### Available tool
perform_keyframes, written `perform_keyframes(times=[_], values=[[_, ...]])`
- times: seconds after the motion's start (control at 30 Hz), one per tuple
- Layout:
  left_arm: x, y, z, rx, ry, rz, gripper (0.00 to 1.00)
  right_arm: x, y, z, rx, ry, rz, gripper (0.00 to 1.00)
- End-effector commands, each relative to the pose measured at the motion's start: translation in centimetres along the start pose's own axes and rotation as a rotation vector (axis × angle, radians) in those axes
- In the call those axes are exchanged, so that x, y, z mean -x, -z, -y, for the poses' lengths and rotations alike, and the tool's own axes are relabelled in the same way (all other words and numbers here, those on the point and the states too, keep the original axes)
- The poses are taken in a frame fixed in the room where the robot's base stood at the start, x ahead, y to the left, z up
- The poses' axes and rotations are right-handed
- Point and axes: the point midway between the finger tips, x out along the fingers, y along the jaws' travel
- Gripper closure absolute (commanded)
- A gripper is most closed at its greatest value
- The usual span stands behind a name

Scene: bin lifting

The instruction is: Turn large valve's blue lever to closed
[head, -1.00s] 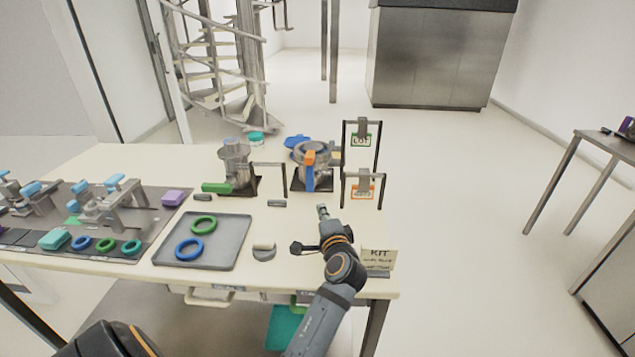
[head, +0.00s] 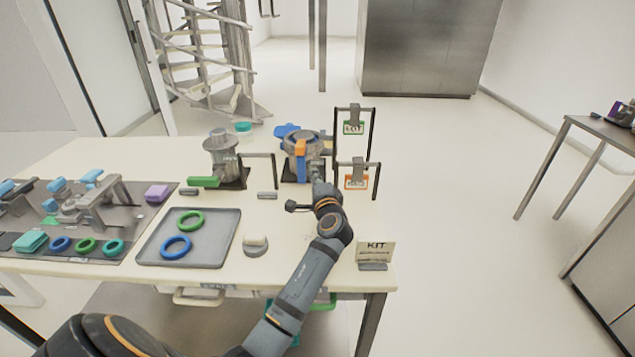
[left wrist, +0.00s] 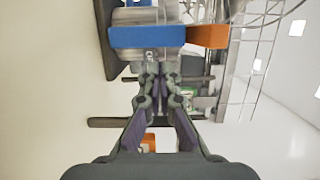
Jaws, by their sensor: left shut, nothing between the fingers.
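The large valve (head: 303,141) stands on a dark base at the back of the table. Its blue lever (head: 300,167) hangs down the front, with an orange piece (head: 300,147) at its upper end. In the left wrist view the blue lever (left wrist: 147,37) lies across the top, with the orange part (left wrist: 207,36) to its right. My left gripper (head: 318,172) is shut and empty, just right of the lever. Its fingertips (left wrist: 158,70) show just below the lever in the left wrist view; I cannot tell whether they touch it. My right gripper is not in view.
A smaller valve (head: 222,150) with a green lever (head: 203,182) stands to the left. Thin frames with a green-edged tag (head: 353,127) and an orange-edged tag (head: 356,181) stand close on the right. A grey tray (head: 208,245) with rings and a KIT sign (head: 376,250) are nearer.

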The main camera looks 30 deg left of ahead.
Motion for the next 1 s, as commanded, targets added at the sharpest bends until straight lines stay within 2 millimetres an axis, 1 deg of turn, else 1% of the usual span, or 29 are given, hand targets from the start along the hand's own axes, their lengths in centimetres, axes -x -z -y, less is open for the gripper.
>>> perform_keyframes(times=[0.03, 0.1, 0.2, 0.3, 0.73, 1.0], values=[[-0.9, -0.1, 0.2, -0.003, 0.003, 0.002, 1.0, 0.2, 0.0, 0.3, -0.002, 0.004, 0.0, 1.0], [-1.9, 0.0, 0.1, -0.001, 0.001, 0.001, 1.0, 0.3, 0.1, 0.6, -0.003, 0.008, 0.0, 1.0], [-2.9, 0.0, 0.1, -0.001, 0.0, 0.001, 1.0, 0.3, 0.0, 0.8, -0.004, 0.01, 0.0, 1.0], [-3.3, -0.1, 0.0, 0.001, 0.0, 0.001, 1.0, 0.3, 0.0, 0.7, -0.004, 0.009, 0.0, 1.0], [-3.5, 0.0, -0.1, 0.007, -0.002, 0.001, 1.0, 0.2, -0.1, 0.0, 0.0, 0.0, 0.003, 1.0], [-4.3, 0.7, 0.1, 0.059, -0.014, 0.0, 1.0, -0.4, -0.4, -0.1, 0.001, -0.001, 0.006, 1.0]])
